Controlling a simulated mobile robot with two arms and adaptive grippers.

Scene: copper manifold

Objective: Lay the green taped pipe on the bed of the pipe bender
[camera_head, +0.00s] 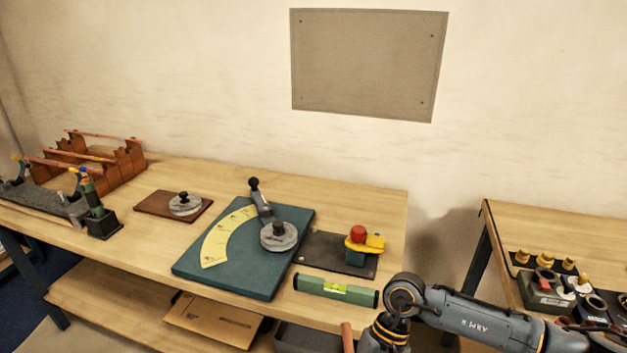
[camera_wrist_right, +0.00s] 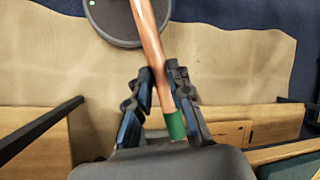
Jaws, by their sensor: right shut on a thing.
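The pipe bender is a teal board (camera_head: 215,280) on the workbench, with a yellow angle scale (camera_head: 226,238), a grey round former (camera_head: 279,236) and a black-knobbed lever (camera_head: 258,197). My right gripper (camera_wrist_right: 160,88) is shut on the copper pipe (camera_wrist_right: 150,42), which has a green tape band (camera_wrist_right: 176,125) at the end nearest the palm. A short length of the pipe (camera_head: 347,338) shows at the bottom edge of the head view, in front of the bench. The right gripper is mostly below that frame. My left gripper is not in view.
A green level (camera_head: 336,291) lies along the bench's front edge, right of the bender. A brown board with a disc (camera_head: 185,204) and wooden racks (camera_head: 128,160) stand left. Another bench (camera_head: 560,230) is right.

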